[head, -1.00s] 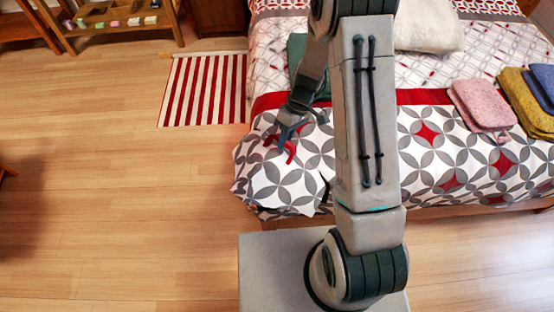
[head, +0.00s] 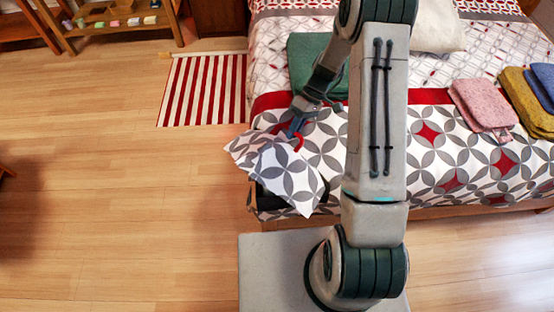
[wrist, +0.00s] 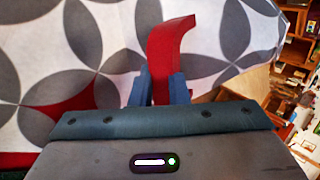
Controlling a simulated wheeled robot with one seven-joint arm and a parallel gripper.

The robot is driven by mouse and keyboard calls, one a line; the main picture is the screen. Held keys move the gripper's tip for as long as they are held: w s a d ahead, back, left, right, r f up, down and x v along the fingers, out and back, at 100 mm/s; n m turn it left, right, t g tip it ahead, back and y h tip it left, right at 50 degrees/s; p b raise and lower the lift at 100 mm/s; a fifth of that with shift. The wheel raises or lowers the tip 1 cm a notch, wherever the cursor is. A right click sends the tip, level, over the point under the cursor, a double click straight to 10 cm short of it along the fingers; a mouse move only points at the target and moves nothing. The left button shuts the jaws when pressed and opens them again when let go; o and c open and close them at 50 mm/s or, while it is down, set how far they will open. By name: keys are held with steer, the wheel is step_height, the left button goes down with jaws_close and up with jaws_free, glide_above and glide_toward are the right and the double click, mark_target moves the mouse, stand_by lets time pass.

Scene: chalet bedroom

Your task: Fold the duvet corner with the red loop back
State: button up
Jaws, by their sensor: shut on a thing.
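The duvet (head: 430,125) has grey petal shapes and red diamonds on white and covers the foot of the bed. Its near left corner (head: 285,172) is lifted and hangs in a slanting flap, with a dark gap beneath. My gripper (head: 294,134) is at the top of this flap. It is shut on the red loop (head: 298,143). In the wrist view the red loop (wrist: 170,55) rises between the two blue fingers (wrist: 160,88), with the patterned cloth (wrist: 70,65) close behind it. My arm hides part of the duvet.
A green folded cloth (head: 308,62) lies on the bed beyond my gripper. A pink folded cloth (head: 482,104), a mustard one (head: 524,100) and a white pillow (head: 437,28) are to the right.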

steer(key=shift+w+d, duration=0.15)
steer(key=shift+d, duration=0.05)
steer(key=shift+w+d+f+g+y+b, duration=0.4)
steer(key=shift+w+d+g+y, duration=0.2)
steer(key=shift+w+d, duration=0.15)
steer(key=shift+w+r, duration=0.1)
steer(key=shift+r, duration=0.1)
steer(key=shift+w+d+f+g+y+b, duration=0.5)
steer(key=shift+w+d+f+b, duration=0.2)
steer(key=shift+b, duration=0.1)
steer(key=shift+w+d, duration=0.1)
steer(key=shift+d, duration=0.05)
steer(key=shift+r, duration=0.15)
